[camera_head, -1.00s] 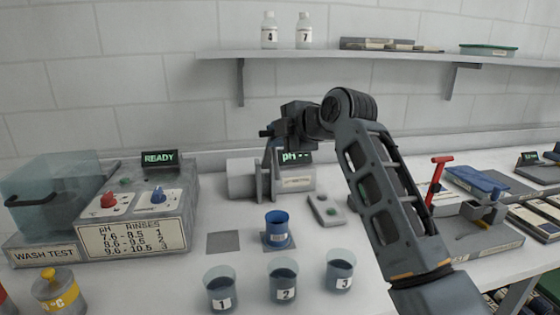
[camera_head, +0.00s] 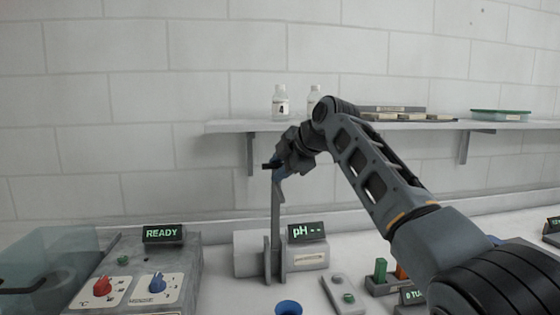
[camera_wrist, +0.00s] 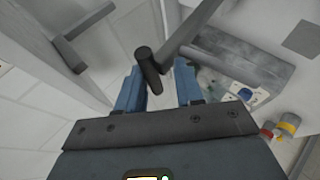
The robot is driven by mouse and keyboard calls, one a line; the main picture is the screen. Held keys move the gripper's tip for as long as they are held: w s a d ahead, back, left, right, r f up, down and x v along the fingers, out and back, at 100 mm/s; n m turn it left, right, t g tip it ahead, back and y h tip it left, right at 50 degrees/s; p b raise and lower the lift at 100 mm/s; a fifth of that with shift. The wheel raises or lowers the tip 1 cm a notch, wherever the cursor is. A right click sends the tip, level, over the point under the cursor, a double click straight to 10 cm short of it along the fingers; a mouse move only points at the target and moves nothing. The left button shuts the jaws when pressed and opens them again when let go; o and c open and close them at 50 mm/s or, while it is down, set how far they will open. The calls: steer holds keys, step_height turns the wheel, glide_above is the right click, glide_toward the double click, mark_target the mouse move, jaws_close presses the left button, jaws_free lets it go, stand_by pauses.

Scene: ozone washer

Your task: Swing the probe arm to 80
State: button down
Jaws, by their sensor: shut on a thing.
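The pH meter (camera_head: 307,257) stands on the bench in the head view, and its screen reads "pH --". Its grey probe arm (camera_head: 276,215) points almost straight up from a pivot on the meter's left part. My gripper (camera_head: 274,167) is at the top end of the probe arm, above the meter. In the wrist view my gripper's blue fingers (camera_wrist: 158,82) are shut on the dark handle (camera_wrist: 148,68), which sticks out from the grey bar. No angle scale can be read. The exact contact of the fingers is partly hidden.
A wall shelf (camera_head: 390,126) with bottles (camera_head: 281,105) is behind and above my gripper. A blue cup (camera_head: 288,307) stands in front of the meter, mostly cut off. The washer control box (camera_head: 150,275) showing "READY" is at the left. A button box (camera_head: 345,296) is right of the cup.

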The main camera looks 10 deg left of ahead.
steer(key=shift+w+a, duration=0.1)
steer(key=shift+w, duration=0.35)
steer(key=c, duration=0.9)
jaws_free()
steer(key=shift+w+f, duration=0.1)
steer(key=shift+f, duration=0.1)
steer(key=shift+c, duration=0.3)
steer(key=shift+a+f, duration=0.1)
steer(key=shift+c, duration=0.7)
steer(key=b+v, duration=0.2)
steer(key=v, duration=0.7)
steer(key=shift+w+a+r, duration=0.15)
steer(key=shift+a+r, duration=0.05)
steer(key=shift+r, duration=0.05)
